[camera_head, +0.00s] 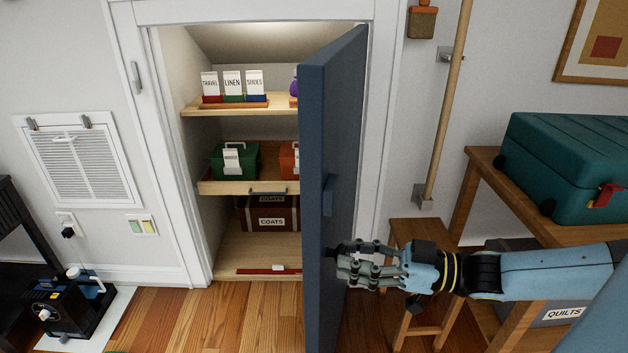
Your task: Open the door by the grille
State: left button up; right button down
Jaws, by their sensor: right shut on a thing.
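The blue door (342,140) of a wall closet stands swung well open toward me, its edge facing me. The grille (83,163) is a white vent on the wall to the left of the closet. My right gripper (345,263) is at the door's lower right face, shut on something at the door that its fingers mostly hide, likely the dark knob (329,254). A small blue block (328,196) sits on the door above the gripper. My left gripper is not in view.
Closet shelves (235,186) hold boxes, a trunk and labelled cards. A wooden stool (420,236) and a table with a teal case (565,165) stand right, close to my arm. A black device (68,308) sits lower left. Wooden floor (250,318) before the closet is clear.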

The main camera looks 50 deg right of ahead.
jog(key=shift+n+g+y, duration=0.3)
jog(key=shift+n+y, duration=0.1)
jog(key=shift+y, duration=0.1)
jog(key=v, duration=0.4)
jog(key=shift+s+d+f, duration=0.1)
jog(key=shift+s+d, duration=0.1)
jog(key=shift+s, duration=0.15)
jog(key=c, duration=1)
grip_release()
jog(key=shift+w, duration=0.1)
jog(key=shift+o, duration=0.2)
jog(key=v, duration=1.2)
